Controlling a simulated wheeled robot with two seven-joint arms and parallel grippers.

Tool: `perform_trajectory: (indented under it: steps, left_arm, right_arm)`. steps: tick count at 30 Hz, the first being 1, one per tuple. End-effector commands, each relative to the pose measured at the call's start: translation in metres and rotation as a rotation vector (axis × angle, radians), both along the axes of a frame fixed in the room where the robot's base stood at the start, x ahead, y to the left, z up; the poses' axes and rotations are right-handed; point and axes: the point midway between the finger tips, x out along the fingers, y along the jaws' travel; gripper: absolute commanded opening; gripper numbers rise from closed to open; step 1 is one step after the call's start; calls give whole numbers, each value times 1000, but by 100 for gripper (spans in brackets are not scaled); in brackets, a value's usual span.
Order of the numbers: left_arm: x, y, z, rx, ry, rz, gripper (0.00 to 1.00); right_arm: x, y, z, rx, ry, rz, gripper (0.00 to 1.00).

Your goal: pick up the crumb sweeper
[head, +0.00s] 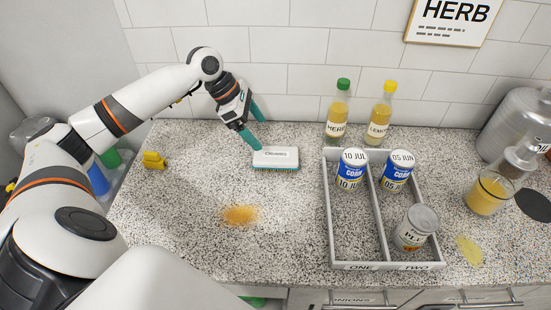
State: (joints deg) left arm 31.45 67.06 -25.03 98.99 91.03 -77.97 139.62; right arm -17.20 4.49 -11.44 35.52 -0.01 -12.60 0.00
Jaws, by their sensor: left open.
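The crumb sweeper (276,158) is a white block with dark lettering and a teal bristle edge. It lies on the speckled counter (290,220) near the tiled back wall. My left gripper (256,142) is open, with teal fingers pointing down. Its fingertips are just above and to the left of the sweeper's back left corner. I cannot tell whether they touch it. Nothing is held. My right gripper does not show.
An orange crumb pile (240,215) lies in front of the sweeper. A grey divided tray (330,215) with several cans stands to the right. Two bottles (338,112) stand behind it. A yellow object (154,161) sits at left. A jar of yellow liquid (488,194) stands far right.

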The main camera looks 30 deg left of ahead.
Motion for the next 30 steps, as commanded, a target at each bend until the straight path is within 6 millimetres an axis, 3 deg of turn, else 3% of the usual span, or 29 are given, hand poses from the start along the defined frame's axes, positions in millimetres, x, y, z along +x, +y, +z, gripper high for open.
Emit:
perform_trajectory:
  steps: [9, 17, 24, 30]
  left_arm:
    - [12, -22, -42, -1, 1, -1, 87]
    - [16, -28, -57, -1, 3, -2, 87]
    - [24, -42, -88, -1, 3, -2, 87]
    - [26, -44, -94, 3, -1, -1, 87]
  right_arm:
    - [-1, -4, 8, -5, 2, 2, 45]
    - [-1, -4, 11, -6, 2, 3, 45]
    - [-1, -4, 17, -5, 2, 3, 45]
    - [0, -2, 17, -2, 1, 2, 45]
